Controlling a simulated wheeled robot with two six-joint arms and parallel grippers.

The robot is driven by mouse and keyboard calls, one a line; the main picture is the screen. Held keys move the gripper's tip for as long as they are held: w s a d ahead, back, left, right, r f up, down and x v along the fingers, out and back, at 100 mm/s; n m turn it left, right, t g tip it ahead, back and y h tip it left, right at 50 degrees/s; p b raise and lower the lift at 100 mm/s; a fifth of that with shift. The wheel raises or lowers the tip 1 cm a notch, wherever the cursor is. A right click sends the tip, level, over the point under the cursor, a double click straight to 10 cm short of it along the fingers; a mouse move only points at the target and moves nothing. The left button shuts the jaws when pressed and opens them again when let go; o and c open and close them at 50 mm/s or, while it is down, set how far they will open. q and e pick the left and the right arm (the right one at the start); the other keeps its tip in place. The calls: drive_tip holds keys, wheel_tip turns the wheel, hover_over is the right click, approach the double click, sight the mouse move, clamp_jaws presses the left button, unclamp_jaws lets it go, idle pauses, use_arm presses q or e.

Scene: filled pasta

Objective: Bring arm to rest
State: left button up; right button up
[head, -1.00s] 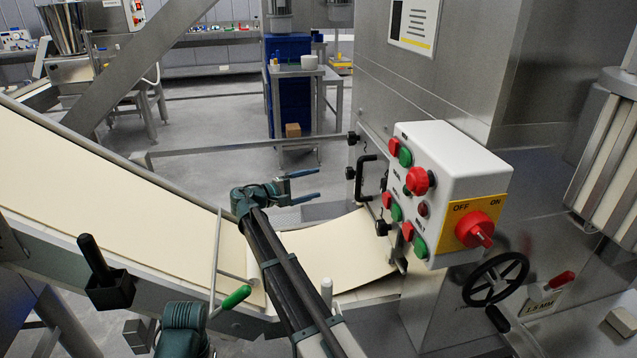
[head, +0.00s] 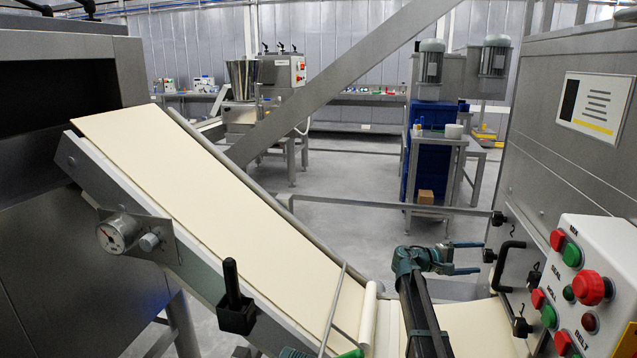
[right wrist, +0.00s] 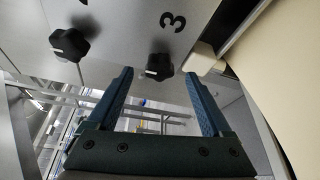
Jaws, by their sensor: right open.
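My right gripper (head: 470,257) is open in the head view, with empty space between its fingers. It is above the lower end of the dough sheet, left of the control box, and its fingers point right. In the right wrist view, the same gripper (right wrist: 160,100) has its fingers wide apart, with nothing between them. A black knob (right wrist: 160,66) beside a "3" mark appears beyond the fingertips in that view. My arm comes up from the bottom of the head view. Part of a teal joint shows at the bottom edge; my left gripper is not seen.
A pale dough sheet (head: 200,190) runs down a sloping conveyor with a dial gauge (head: 112,235) and black handle (head: 236,300). A white control box (head: 600,260) with red and green buttons stands at right. A metal rail (head: 380,207) crosses behind.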

sight(485, 257)
drive_tip(key=shift+w+d+f, duration=0.1)
drive_tip(key=shift+w+d, duration=0.05)
drive_tip(key=shift+d, duration=0.9)
drive_tip(key=shift+w+d+f, duration=0.1)
drive_tip(key=shift+w+d, duration=0.05)
drive_tip(key=shift+d, duration=0.85)
drive_tip(key=shift+a, duration=0.1)
